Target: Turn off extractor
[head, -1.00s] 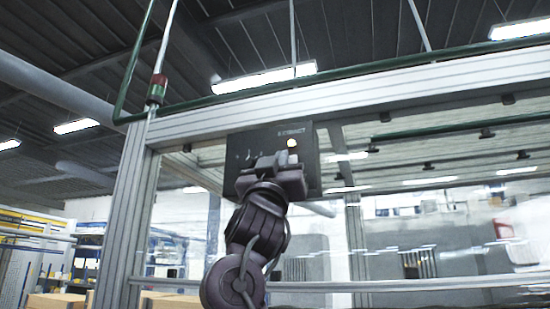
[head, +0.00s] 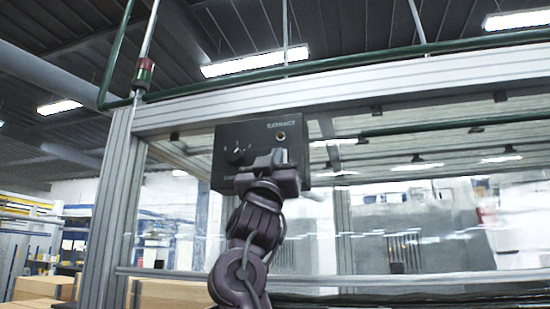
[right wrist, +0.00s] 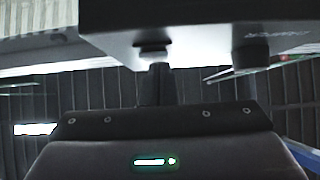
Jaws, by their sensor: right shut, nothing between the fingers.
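The dark extractor control box (head: 255,128) hangs under the metal beam, with "EXTRACT" lettering at its upper right. A black rotary knob (head: 236,157) sits at its lower left, between small marks too blurred to read. A small round lamp (head: 281,136) at its right looks dull brown, unlit. My right gripper (head: 274,158) is shut and empty in front of the box's lower right, right of the knob and below the lamp. In the right wrist view the box (right wrist: 190,32) fills the top, close to the shut fingers (right wrist: 158,82); contact cannot be told. My left gripper is out of view.
An aluminium post (head: 115,205) stands left of the box, with a green pipe (head: 330,64) along the top. Clear panels lie behind and to the right. Cardboard boxes (head: 170,294) and shelving show at the lower left.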

